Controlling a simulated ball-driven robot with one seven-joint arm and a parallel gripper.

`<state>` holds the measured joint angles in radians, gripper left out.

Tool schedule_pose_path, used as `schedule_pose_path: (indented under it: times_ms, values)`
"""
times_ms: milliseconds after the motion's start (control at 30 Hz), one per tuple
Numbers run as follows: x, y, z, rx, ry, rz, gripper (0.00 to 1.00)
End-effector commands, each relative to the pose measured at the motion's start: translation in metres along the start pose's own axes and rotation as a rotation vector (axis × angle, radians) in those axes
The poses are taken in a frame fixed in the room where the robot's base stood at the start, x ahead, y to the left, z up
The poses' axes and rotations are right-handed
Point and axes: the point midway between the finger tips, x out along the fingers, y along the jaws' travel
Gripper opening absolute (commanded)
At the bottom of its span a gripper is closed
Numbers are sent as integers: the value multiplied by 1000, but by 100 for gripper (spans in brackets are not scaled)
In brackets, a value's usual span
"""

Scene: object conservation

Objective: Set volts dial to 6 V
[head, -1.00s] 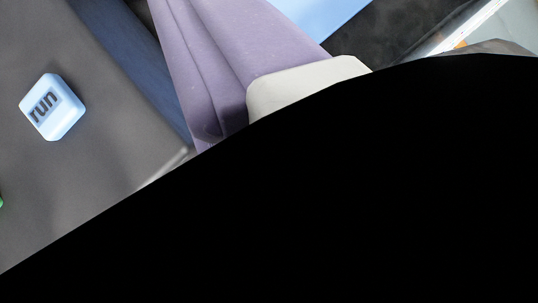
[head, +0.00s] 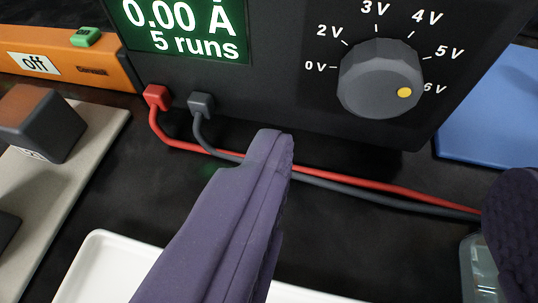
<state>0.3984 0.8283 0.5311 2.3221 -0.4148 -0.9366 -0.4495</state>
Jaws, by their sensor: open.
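The volts dial (head: 378,82) is a dark grey knob on the front of a black power supply unit (head: 290,60). Labels from 0V to 6V curve around it. Its yellow dot sits at the lower right, beside the 6V label (head: 434,88). My gripper (head: 395,165) has purple fingers and is open and empty. One finger rises through the lower middle, its tip below and left of the dial; the other is at the lower right edge, partly cut off. Neither finger touches the dial in the picture.
A green display (head: 185,30) reads 0.00 A and 5 runs. Red (head: 157,97) and grey (head: 201,104) plugs have cables running right behind the finger. An orange box marked off (head: 38,64), a dark block (head: 42,122), a white tray (head: 95,262) and a blue panel (head: 495,115) surround it.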

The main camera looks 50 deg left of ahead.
Motion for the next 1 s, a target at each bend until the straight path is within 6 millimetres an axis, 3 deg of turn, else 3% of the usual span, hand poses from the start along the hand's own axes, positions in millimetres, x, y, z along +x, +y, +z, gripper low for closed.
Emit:
schedule_pose_path:
  times_ms: [400,767,800,1000]
  values:
    - [65,-1,1,0,4,-1,71]
    - [75,0,0,1,2,0,71]
    - [75,0,0,1,2,0,68]
    - [75,0,0,1,2,0,22]
